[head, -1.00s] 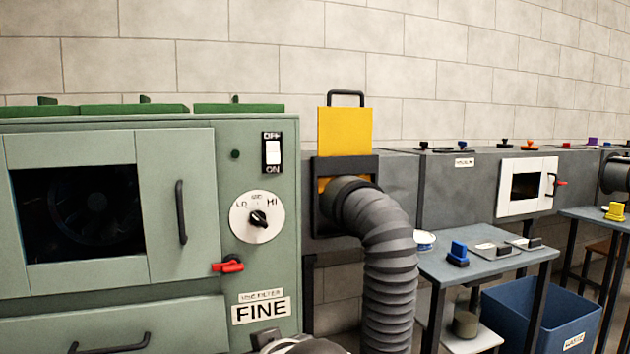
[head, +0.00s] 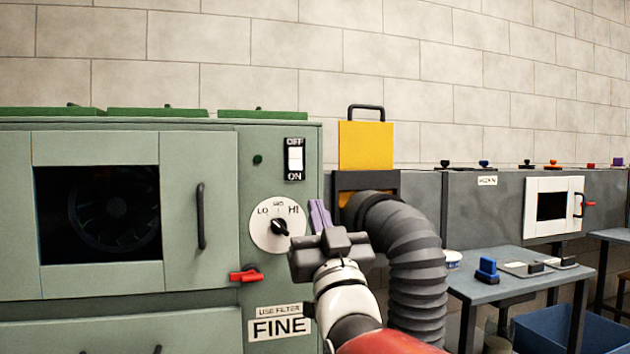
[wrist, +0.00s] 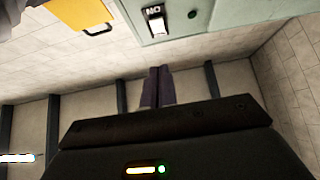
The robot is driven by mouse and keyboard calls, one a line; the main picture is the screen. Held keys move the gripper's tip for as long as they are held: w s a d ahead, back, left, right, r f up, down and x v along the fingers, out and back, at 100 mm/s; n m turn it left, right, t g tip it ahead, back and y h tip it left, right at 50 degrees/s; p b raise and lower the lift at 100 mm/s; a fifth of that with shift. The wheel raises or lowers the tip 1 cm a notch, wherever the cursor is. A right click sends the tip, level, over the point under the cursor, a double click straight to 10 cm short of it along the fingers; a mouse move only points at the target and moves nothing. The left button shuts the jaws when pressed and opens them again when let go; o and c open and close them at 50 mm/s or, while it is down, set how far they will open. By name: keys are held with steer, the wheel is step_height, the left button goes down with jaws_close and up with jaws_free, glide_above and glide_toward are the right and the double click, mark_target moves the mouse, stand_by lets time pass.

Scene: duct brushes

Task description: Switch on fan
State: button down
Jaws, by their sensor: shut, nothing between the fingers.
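The fan switch (head: 295,159) is a white rocker on a black plate, OFF above and ON below, high on the green cabinet (head: 222,140). I cannot tell which way it is pressed. It also shows upside down at the top of the wrist view (wrist: 157,22). The fan (head: 113,212) is dim behind the cabinet's dark window. My gripper (head: 319,213), with purple fingers, is below and right of the switch, in front of the cabinet's right edge and apart from the switch. Its fingers are together and empty in the wrist view (wrist: 157,84).
A speed dial (head: 278,226) and a red latch (head: 247,275) are on the cabinet near my gripper. A yellow gate plate (head: 367,146) and a thick grey hose (head: 410,260) stand to the right. The wall space above is clear.

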steer(key=shift+w+r, duration=0.1)
steer(key=p, duration=0.3)
glide_toward(296, 162)
step_height(296, 162, up, 5)
steer(key=w, duration=0.2)
steer(key=w+a+f, duration=0.1)
steer(key=shift+w+f, duration=0.15)
steer(key=shift+w, duration=0.05)
steer(key=shift+w+a, duration=0.15)
steer(key=shift+w, duration=0.4)
